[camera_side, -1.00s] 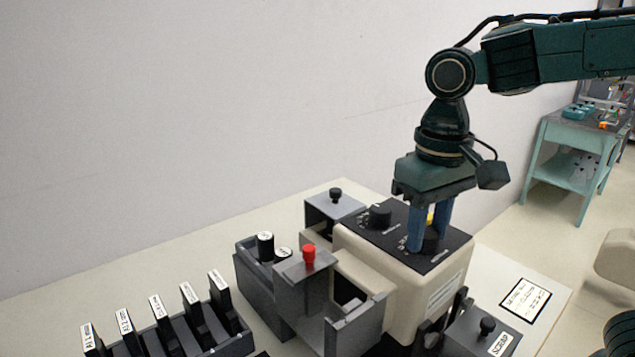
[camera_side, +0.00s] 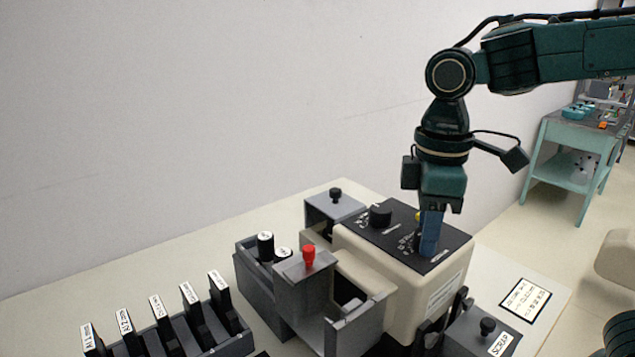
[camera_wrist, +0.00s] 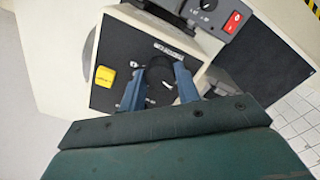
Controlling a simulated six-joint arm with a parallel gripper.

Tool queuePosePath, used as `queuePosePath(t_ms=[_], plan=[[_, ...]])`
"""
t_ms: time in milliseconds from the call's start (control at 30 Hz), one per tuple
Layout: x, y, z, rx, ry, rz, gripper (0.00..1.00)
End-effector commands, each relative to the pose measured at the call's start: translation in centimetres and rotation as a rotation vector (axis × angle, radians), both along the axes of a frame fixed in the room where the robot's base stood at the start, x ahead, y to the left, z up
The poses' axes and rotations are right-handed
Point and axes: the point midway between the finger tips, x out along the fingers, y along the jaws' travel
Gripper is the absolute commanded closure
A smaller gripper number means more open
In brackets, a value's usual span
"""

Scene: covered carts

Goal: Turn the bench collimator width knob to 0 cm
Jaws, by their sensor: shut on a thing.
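The collimator unit is a cream box (camera_side: 408,285) with a black top panel carrying two dark knobs. My gripper (camera_side: 428,243) points down with its blue fingers on the knob nearer the front right of the panel. In the wrist view the fingers (camera_wrist: 160,92) stand either side of a round black knob (camera_wrist: 159,74) and are shut on it. A light pointer mark shows on this knob. The side view mostly hides the knob behind the fingers. The other knob (camera_side: 380,215) stands free at the back left. The dial labels are too small to read.
A yellow button (camera_wrist: 105,76) sits on the panel beside the gripped knob. A grey holder with a red knob (camera_side: 309,256) stands in front. A rack (camera_side: 171,338) of labelled plates is at left. A scrap box (camera_side: 470,335) is at front right.

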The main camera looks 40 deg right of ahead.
Motion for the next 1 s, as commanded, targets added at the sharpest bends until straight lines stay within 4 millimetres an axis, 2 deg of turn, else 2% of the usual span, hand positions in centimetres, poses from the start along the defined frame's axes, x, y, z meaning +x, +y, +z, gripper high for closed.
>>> queuePosePath(t_ms=[600,633,700,733,1000], plan=[[0.06,0.04,0.13,0.002,-0.004,0.059,0.91],[0.06,0.04,0.13,0.002,-0.004,0.059,0.62],[0.05,0.04,0.11,0.002,-0.004,0.058,0.48],[0.05,0.04,0.11,0.002,-0.004,0.058,0.46],[0.02,0.02,0.06,0.001,-0.002,0.056,0.46]])
